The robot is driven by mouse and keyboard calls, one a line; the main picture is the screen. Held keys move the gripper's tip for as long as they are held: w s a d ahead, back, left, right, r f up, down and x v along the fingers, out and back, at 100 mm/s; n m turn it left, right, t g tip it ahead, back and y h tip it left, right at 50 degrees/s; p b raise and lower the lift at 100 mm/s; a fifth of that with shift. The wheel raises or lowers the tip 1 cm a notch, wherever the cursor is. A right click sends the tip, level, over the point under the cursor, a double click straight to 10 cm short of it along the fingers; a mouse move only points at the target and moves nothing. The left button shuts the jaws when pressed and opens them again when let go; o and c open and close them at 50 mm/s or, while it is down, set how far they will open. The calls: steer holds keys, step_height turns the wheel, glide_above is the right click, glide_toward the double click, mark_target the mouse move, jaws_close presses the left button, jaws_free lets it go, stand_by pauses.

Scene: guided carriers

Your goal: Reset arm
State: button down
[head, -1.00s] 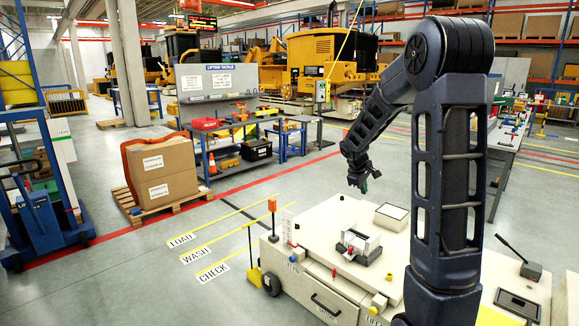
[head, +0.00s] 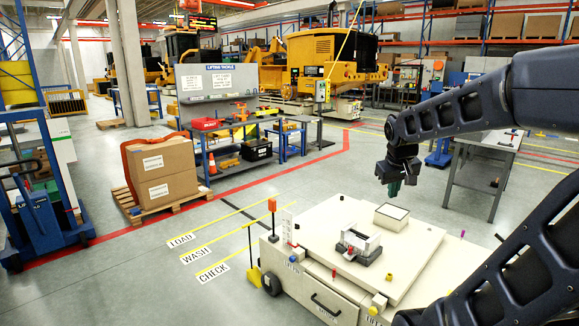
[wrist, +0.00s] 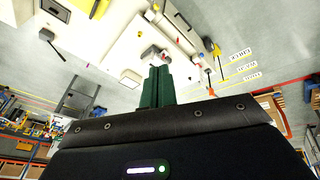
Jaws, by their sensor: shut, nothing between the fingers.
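My arm reaches in from the right side of the head view, bent at the elbow. My gripper (head: 394,188) hangs above the back right part of the cream carrier cart (head: 330,230), near a white-topped box (head: 391,215), and touches nothing. Its green fingers also show in the wrist view (wrist: 157,85); they are together with nothing between them. A grey and white fixture (head: 360,245) stands on the cart's raised top. My arm hides the cart's right end in the head view.
A grey worktable (head: 480,150) stands behind my gripper. A pallet with cardboard boxes (head: 163,172) stands at the left. A blue tool bench (head: 215,145) is at the back. Floor between the pallet and the cart is clear, with yellow lines marked LOAD, WASH and CHECK.

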steer(key=s+a+m+y, duration=0.1)
steer(key=s+m, duration=0.1)
steer(key=s, duration=0.8)
steer(key=shift+s+a+f+t, duration=0.2)
steer(key=shift+a+t, duration=0.1)
steer(key=shift+a, duration=0.1)
